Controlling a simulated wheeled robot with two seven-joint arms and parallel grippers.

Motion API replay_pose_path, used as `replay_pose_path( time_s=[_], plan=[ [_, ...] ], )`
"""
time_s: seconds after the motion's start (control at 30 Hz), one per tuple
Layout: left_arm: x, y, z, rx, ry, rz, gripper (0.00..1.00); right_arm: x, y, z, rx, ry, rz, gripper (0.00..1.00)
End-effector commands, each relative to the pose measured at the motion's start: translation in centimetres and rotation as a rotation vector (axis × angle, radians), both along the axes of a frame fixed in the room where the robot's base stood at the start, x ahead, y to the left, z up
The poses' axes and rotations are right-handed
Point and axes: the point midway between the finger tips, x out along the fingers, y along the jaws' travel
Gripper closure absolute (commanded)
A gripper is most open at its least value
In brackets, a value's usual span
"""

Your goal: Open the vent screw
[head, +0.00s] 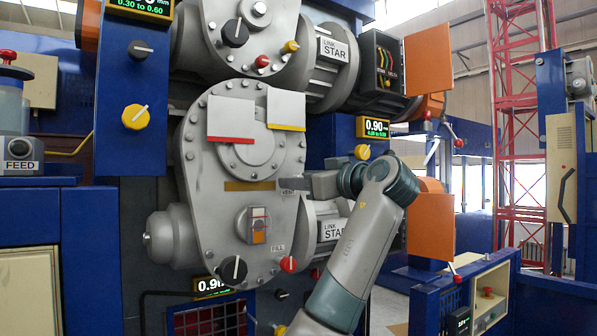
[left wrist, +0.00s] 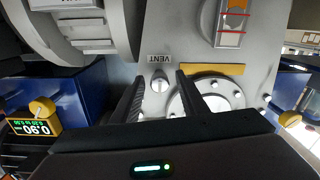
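The vent screw (left wrist: 159,81) is a small round metal head below the upside-down VENT label (left wrist: 160,59) in the left wrist view. My left gripper (left wrist: 160,92) is open there, with one dark finger on each side of the screw in the picture. I cannot tell whether the fingers touch it or how far they stand from it. In the head view my left gripper (head: 286,184) points left at the grey gearbox cover (head: 208,160), just above the VENT label (head: 287,193); it hides the screw. My right gripper is not in view.
A round flange (head: 247,150) with red- and yellow-edged plates is left of the gripper. A sight glass (head: 257,225), black knob (head: 233,269) and red FILL plug (head: 288,264) are lower down. A 0.90 display (head: 375,127) and yellow knob (head: 362,152) sit right. Orange panels (head: 431,225) stand behind my arm.

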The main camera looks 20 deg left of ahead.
Motion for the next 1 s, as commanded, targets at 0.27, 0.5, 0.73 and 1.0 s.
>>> replay_pose_path(
  time_s=[0.27, 0.5, 0.73, 1.0],
  plan=[
    [0.51, 0.68, -0.09, 0.001, 0.001, 0.0, 0.6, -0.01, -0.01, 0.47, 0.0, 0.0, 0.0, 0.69],
    [0.49, 0.67, -0.08, 0.001, 0.001, 0.0, 0.75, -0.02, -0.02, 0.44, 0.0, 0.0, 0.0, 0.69],
    [0.48, 0.65, -0.06, 0.001, 0.001, 0.0, 1.0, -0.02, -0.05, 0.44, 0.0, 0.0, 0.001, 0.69],
    [0.47, 0.63, -0.13, 0.02, 0.025, 0.0, 1.0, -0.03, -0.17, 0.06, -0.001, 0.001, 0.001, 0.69]
  ],
)
